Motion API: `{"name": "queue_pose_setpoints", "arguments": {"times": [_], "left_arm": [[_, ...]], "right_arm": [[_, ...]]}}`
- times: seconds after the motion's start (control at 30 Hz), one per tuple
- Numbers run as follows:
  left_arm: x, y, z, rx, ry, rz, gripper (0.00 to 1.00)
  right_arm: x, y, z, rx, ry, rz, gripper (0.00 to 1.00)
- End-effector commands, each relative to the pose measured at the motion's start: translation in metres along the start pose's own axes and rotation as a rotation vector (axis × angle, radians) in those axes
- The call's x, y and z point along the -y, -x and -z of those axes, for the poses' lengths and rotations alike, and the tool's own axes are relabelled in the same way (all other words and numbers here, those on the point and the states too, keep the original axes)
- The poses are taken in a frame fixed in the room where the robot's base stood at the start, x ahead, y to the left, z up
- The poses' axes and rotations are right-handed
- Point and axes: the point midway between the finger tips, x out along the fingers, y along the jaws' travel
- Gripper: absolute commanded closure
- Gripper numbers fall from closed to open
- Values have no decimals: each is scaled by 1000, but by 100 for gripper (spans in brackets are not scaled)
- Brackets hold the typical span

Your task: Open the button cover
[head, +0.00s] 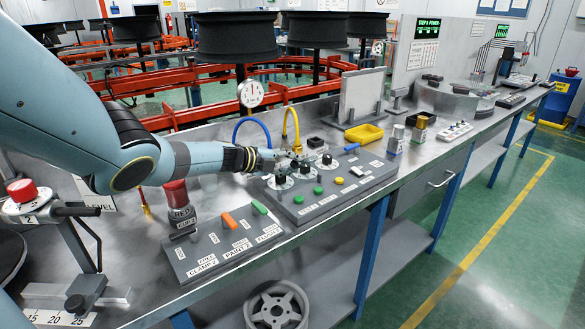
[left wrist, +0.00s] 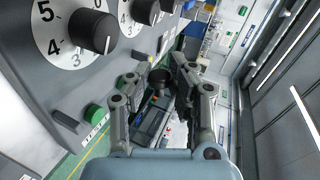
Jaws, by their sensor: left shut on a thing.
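My left gripper (head: 272,160) reaches in from the left over a grey control panel (head: 325,205) with black dial knobs. In the left wrist view its two fingers (left wrist: 162,84) stand apart on either side of a small dark round part (left wrist: 160,76), shut on it. The fingers partly hide what this part belongs to. I cannot clearly make out a button cover. Green buttons (head: 298,199) and a yellow button (head: 339,181) line the panel's front. My right gripper is not in view.
A lower panel (head: 225,243) with orange and green switches lies in front of the arm. Blue and yellow hoses (head: 291,122) arch behind the gripper. A big dial knob (left wrist: 90,33) is close in the wrist view.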

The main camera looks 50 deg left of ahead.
Motion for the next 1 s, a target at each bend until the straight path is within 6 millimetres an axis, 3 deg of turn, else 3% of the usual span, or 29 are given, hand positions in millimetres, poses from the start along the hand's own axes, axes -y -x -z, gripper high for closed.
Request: {"name": "queue_pose_setpoints", "arguments": {"times": [0.6, 0.63, 0.8, 1.0], "left_arm": [[-2, 0, -3, -16, 40, -3, 100], [-2, 0, -3, -16, 40, -3, 80], [-2, 0, -3, -16, 40, -2, 58], [-2, 0, -3, -16, 40, -1, 56]], "right_arm": [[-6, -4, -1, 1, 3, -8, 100], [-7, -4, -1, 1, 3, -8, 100], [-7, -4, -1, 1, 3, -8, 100], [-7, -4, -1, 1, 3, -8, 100]]}}
